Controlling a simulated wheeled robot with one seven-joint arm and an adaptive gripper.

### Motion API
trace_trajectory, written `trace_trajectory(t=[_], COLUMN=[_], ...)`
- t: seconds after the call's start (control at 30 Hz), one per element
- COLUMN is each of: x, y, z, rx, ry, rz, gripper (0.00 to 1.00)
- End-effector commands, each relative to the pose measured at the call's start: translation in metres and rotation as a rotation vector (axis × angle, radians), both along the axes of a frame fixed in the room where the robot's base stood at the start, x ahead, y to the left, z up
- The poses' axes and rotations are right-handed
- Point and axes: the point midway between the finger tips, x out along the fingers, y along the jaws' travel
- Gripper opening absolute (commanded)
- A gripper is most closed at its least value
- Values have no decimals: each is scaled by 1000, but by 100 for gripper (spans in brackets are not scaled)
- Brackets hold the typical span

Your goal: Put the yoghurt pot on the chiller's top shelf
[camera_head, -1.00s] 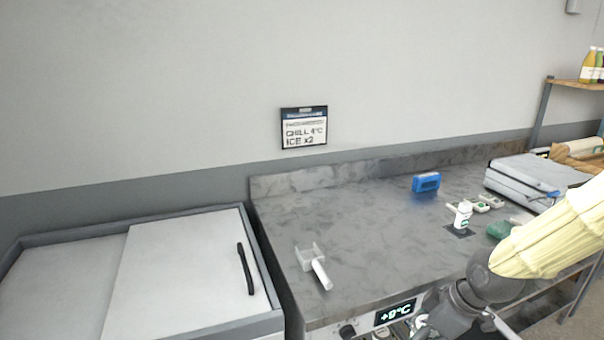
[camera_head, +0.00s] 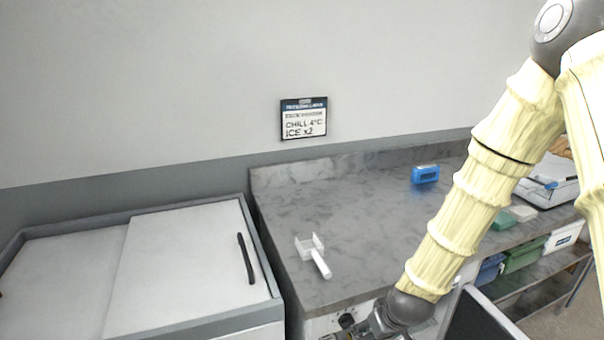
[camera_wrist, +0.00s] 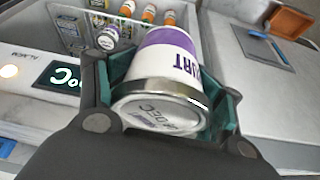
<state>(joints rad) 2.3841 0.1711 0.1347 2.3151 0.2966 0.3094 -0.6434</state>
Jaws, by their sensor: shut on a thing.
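The yoghurt pot (camera_wrist: 168,75) is white and purple, with part of its printed name showing. In the wrist view it sits between the two green-padded fingers of my gripper (camera_wrist: 172,90), which is shut on it. Its silver-rimmed end with a printed date faces the camera. The chiller's inside (camera_wrist: 85,30) shows beyond the pot at upper left, with wire racking and stocked items. I cannot tell which shelf is the top one. In the head view my gripper (camera_head: 376,322) is low at the counter's front, cut by the frame edge; the pot is not visible there.
Several orange-capped bottles (camera_wrist: 150,13) and another purple-topped pot (camera_wrist: 107,38) stand in the chiller. A lit display (camera_wrist: 65,77) is beside it. A dark panel with a pale edge (camera_head: 486,318) stands right of my gripper. A white scoop (camera_head: 313,254) lies on the counter (camera_head: 360,215).

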Motion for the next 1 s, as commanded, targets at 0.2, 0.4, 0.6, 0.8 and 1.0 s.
trace_trajectory(t=[0.2, 0.4, 0.6, 0.8, 1.0], x=[0, -4, -5, -5, -5], y=[4, 4, 4, 4, 4], z=[-41, -63, -69, -69, -69], rx=[2, 2, 1, -2, -1], ry=[3, 2, 0, -2, -1], rz=[-166, -254, -284, -282, -283], gripper=[36, 36, 36, 36, 36])
